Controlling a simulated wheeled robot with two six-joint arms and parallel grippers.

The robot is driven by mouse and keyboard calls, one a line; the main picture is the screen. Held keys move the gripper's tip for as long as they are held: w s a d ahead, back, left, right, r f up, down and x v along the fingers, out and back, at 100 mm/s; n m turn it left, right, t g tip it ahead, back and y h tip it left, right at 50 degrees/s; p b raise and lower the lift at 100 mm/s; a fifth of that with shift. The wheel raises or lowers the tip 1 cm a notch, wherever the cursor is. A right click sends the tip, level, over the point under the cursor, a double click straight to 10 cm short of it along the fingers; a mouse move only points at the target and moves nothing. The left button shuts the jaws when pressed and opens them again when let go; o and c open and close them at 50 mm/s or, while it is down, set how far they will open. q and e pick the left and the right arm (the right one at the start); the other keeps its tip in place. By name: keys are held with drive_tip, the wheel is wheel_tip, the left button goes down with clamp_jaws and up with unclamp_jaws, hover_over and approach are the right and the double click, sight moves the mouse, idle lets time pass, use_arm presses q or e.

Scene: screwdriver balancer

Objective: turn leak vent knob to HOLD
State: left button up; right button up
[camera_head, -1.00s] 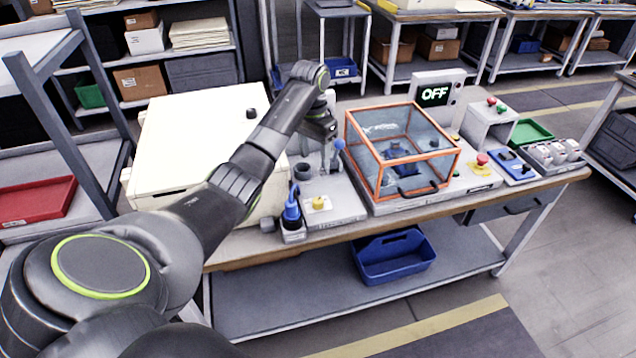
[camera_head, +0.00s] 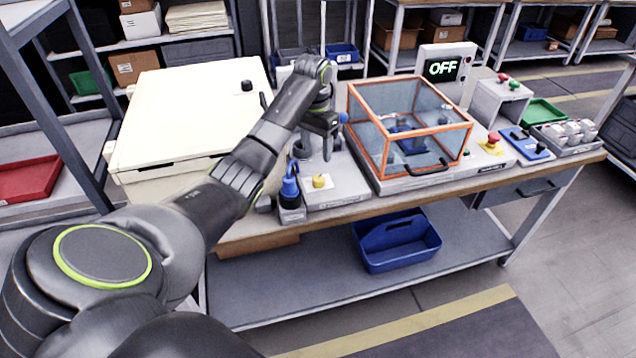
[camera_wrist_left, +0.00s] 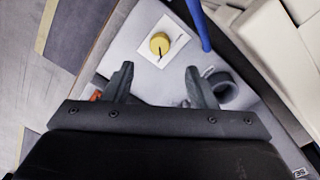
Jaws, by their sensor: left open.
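The yellow knob (camera_head: 320,181), which I take to be the leak vent knob, sits on a white plate at the front of the grey panel (camera_head: 347,188). In the left wrist view, the yellow knob (camera_wrist_left: 159,43) shows a dark pointer mark on its side nearest the gripper. Any lettering around it is too small to read. My left gripper (camera_head: 316,148) points down above the panel, behind the knob. In the left wrist view, the left gripper (camera_wrist_left: 160,70) is open and empty, with the knob beyond the gap between its fingertips. My right gripper is not in view.
A blue-handled tool (camera_head: 290,187) stands in a holder left of the knob. A dark ring-shaped cup (camera_wrist_left: 222,87) is beside one finger. An orange-framed clear box (camera_head: 410,125) stands to the right, with a display reading OFF (camera_head: 443,69) behind. A cream cabinet (camera_head: 190,110) is at left.

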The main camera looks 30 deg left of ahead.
use_arm(q)
drive_tip(key=b, duration=0.1)
hover_over(318, 178)
wheel_tip(318, 178, down, 4)
drive_tip(key=shift+a+f, duration=0.1)
wheel_tip(318, 178, down, 4)
drive_tip(key=shift+r, duration=0.15)
drive_tip(key=shift+w+f, duration=0.1)
drive_tip(key=shift+f, duration=0.6)
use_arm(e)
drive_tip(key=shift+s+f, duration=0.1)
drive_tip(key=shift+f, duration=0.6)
use_arm(q)
drive_tip(key=shift+c, duration=0.3)
